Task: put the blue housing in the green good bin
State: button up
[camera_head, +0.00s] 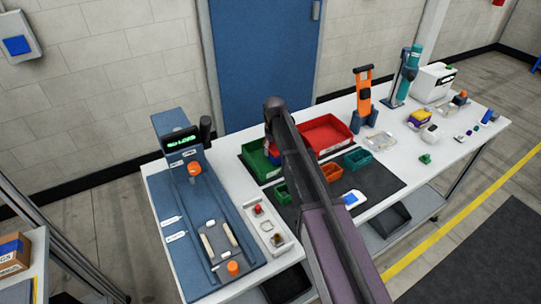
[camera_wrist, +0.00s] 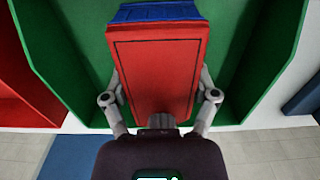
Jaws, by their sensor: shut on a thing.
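My gripper (camera_wrist: 161,84) is shut on a block with a large red face and a blue part at its far end, which I take to be the blue housing (camera_wrist: 158,12). The fingers press on its two sides. It is held over the green good bin (camera_wrist: 268,52), whose walls show on both sides in the wrist view. In the head view the green good bin (camera_head: 251,161) stands at the back of the table, partly hidden by my arm. A bit of red and blue shows there beside my arm. Whether the block touches the bin floor I cannot tell.
A red bin (camera_head: 338,121) stands right of the green one. A blue fixture station (camera_head: 205,215) is at the left. Tools and small parts fill the right of the table.

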jog(key=shift+f+b, duration=0.4)
jog(key=shift+f, duration=0.25)
jog(key=shift+f, duration=0.15)
jog(key=o, duration=1.1)
jog(key=shift+r, duration=0.25)
notch_tip(320, 180, up, 12)
jog(key=p, duration=1.2)
jog(key=shift+s+f, duration=0.1)
